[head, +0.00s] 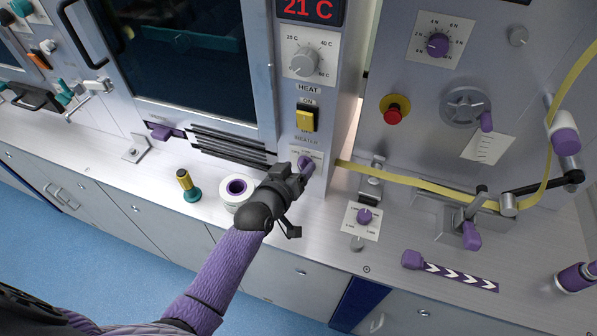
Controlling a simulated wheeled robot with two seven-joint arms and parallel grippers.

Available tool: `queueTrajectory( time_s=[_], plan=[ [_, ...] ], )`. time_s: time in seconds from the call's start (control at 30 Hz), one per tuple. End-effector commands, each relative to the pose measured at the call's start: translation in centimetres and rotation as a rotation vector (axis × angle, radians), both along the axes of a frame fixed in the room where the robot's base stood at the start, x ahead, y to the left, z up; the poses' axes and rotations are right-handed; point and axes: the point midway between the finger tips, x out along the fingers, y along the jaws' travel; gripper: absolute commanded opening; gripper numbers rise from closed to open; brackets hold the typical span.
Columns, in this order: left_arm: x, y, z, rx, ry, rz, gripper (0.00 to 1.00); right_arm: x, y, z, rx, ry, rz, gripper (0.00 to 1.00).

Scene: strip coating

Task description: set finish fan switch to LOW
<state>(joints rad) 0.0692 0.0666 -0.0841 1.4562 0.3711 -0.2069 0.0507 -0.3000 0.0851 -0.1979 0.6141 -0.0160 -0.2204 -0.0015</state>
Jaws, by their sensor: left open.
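A small purple knob (306,163) sits on a pale label plate low on the grey control column, under the heater switch. Its lettering is too small to read, so I cannot tell its setting or confirm that it is the finish fan switch. My left gripper (299,178) is open, its tips close to this knob and partly covering the plate. I cannot tell whether they touch it. Another purple knob (364,216) stands on a white label plate on the bench, to the right of my gripper. My right gripper is not in view.
Above are a yellow heater rocker (306,118), a temperature dial (304,63) and a red 21 C display (309,9). A yellow strip (410,182) runs rightward. A red stop button (394,115) is right.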

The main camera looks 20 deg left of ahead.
Motion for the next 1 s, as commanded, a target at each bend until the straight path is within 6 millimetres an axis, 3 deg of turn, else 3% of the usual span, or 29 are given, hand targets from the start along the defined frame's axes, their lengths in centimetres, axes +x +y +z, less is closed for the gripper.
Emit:
queueTrajectory(
  time_s=[0.13,0.37,0.6,0.7,0.83,0.87,0.93,1.0],
  plan=[
    [1.12,-0.18,-0.41,-0.001,0.001,0.0,0.68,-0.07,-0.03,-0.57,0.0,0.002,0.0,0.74],
    [1.2,-0.19,-0.31,-0.001,0.001,0.0,0.68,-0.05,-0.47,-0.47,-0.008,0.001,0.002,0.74],
    [1.17,-0.18,-0.32,-0.001,0.001,0.0,0.17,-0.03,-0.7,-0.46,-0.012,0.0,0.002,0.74],
    [1.17,-0.17,-0.33,-0.001,0.001,0.0,0.0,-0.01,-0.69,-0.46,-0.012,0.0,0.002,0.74],
    [1.17,-0.17,-0.33,-0.001,0.001,0.0,0.0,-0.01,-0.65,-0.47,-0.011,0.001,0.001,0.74],
    [1.17,-0.17,-0.33,-0.001,0.001,0.0,0.17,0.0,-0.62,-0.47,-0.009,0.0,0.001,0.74],
    [1.18,-0.17,-0.33,-0.001,0.001,0.0,0.02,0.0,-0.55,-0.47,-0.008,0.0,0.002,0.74],
    [1.18,-0.17,-0.34,-0.001,0.002,0.0,0.0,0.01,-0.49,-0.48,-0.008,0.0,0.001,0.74]
  ],
)
